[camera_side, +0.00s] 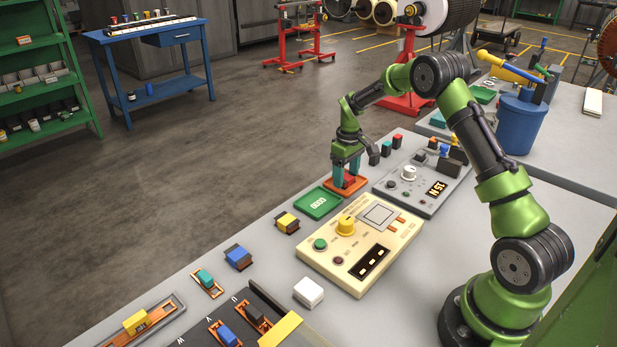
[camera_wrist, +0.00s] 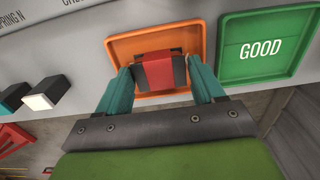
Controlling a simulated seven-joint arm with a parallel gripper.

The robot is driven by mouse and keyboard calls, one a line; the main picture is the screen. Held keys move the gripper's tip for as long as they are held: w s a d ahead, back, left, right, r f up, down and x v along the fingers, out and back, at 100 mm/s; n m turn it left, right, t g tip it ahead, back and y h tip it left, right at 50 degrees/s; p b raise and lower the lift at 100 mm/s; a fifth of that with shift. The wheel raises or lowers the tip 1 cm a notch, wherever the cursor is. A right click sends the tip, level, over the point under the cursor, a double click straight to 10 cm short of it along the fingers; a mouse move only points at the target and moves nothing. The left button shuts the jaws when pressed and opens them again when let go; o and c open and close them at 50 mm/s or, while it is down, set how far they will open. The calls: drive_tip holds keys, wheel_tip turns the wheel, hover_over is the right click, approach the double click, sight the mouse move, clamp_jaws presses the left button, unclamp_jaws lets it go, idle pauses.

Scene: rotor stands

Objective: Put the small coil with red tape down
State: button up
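The small coil with red tape (camera_wrist: 161,70) is dark with a wide red band; in the side view its red (camera_side: 349,181) shows low between my fingers. My gripper (camera_wrist: 162,84) has teal fingers, one against each side of the coil, and is shut on it. In the side view my gripper (camera_side: 348,172) points down over the orange tray (camera_side: 361,187). In the wrist view the coil lies within the outline of this orange tray (camera_wrist: 118,47). It is at or just above the tray floor; I cannot tell whether it touches.
A green tray marked GOOD (camera_wrist: 268,69) is beside the orange one; it also shows in the side view (camera_side: 305,208). A cream tester (camera_side: 325,262) and a grey instrument (camera_side: 448,202) stand close by. Yellow (camera_side: 287,222) and blue (camera_side: 238,257) coils sit along the bench edge.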

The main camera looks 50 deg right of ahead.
sight(346, 176)
drive_tip(key=shift+o, duration=1.3)
drive_tip(key=shift+r, duration=0.1)
wheel_tip(346, 176, up, 12)
drive_tip(key=s+a+r+t, duration=0.2)
drive_tip(key=s+a+r, duration=0.1)
drive_tip(key=a+r, duration=0.4)
drive_tip(key=s+a+r+m+t+y, duration=0.1)
drive_tip(key=s+a+r+m+t, duration=0.1)
drive_tip(key=s+a, duration=0.6)
drive_tip(key=s+a+r+m+t+y, duration=0.1)
drive_tip(key=s+a+r+m+t, duration=0.1)
drive_tip(key=s+a, duration=0.6)
drive_tip(key=s+t, duration=0.1)
drive_tip(key=s, duration=0.4)
drive_tip(key=shift+a, duration=0.15)
